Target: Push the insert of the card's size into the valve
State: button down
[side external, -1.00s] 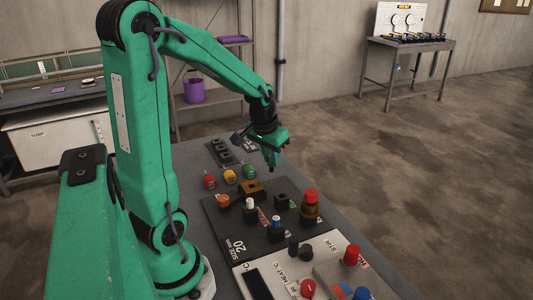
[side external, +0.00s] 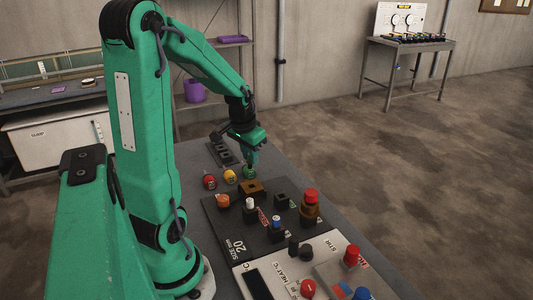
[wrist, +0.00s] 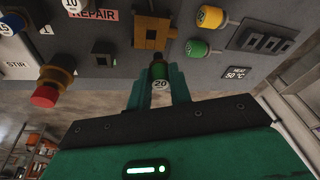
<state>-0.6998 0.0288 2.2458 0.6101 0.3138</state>
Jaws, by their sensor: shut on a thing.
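My gripper (wrist: 160,88) is shut on a small dark-green insert (wrist: 159,72) marked 20, seen in the wrist view. In that view its black end lies close to the lower edge of the brown valve (wrist: 152,33); I cannot tell the height between them. The valve (side external: 252,187), with a square opening, also shows in the side view. There my gripper (side external: 249,164) hangs behind the valve, close to a green insert (side external: 249,173). A yellow insert (side external: 229,177) and a red one (side external: 209,182) stand to the left. The card (side external: 238,247) reads SIZE 20.
A slotted dark block (side external: 220,153) lies behind. A white control panel (side external: 325,262) fills the front.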

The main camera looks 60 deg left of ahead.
aim_at(250, 163)
jog(key=shift+f, duration=2.9)
jog(key=shift+w+d+f, duration=0.1)
jog(key=shift+f, duration=1.1)
jog(key=c, duration=1.2)
grip_release()
jog(key=shift+w+a+v, duration=0.1)
jog(key=shift+v, duration=1.15)
jog(key=shift+w+a+v, duration=0.1)
jog(key=shift+a+v, duration=0.05)
jog(key=shift+v, duration=1.1)
jog(key=shift+r, duration=0.1)
jog(key=shift+r, duration=0.1)
